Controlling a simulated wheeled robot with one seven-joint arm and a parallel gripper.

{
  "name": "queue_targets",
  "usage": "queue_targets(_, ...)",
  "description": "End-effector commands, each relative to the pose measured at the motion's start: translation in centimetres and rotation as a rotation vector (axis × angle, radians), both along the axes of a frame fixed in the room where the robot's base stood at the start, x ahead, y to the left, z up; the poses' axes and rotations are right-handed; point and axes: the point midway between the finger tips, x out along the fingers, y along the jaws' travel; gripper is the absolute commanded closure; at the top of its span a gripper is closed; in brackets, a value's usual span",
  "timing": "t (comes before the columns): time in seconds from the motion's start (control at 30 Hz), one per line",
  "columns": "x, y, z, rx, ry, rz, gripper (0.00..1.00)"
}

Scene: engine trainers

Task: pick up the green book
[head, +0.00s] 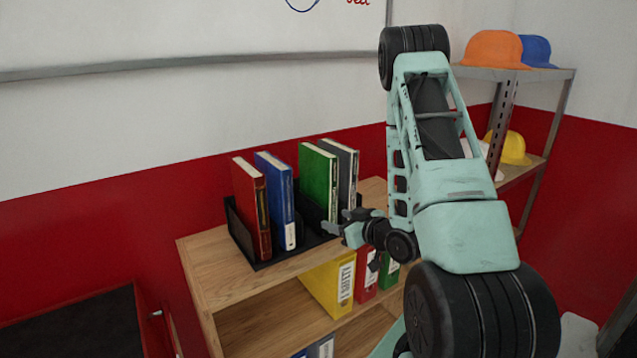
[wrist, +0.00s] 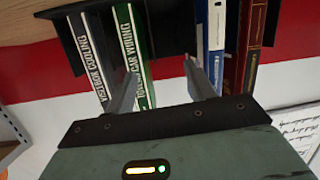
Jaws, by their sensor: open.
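The green book (head: 319,178) stands upright in a black book holder (head: 259,266) on top of the wooden shelf unit, between a blue book and a grey book. In the wrist view the green book (wrist: 131,50) has "CAR WIRING" on its spine. My gripper (head: 338,229) is open and empty, in front of the books. In the wrist view my gripper's fingers (wrist: 158,80) point at the row, one finger over the lower part of the green book's spine and the other near the blue book. I cannot tell whether either finger touches a book.
The grey book (head: 346,172) stands close beside the green one. The blue book (head: 277,200) and red book (head: 250,208) stand left, across a gap. Yellow, red and green binders (head: 333,285) stand on the shelf below. A metal rack (head: 520,75) with hard hats and caps is at right.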

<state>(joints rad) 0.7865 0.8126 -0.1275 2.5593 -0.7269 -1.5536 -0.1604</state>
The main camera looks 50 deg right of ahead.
Motion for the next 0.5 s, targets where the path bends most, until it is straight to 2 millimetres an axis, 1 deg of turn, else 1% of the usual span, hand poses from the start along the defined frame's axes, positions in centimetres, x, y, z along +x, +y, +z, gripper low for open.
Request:
queue_targets(0.03,-1.3,-1.0,0.1,0.013,-0.052,-0.027,0.45)
queue_targets(0.1,-2.7,-1.9,0.6,0.021,-0.127,-0.053,0.45)
queue_targets(0.23,-4.5,-2.9,1.3,0.03,-0.221,-0.086,0.45)
queue_targets(0.3,-4.9,-3.1,1.5,0.03,-0.247,-0.095,0.45)
queue_targets(0.37,-4.9,-3.3,1.4,0.029,-0.258,-0.098,0.45)
queue_targets(0.5,-3.8,-3.6,1.1,0.024,-0.262,-0.094,0.45)
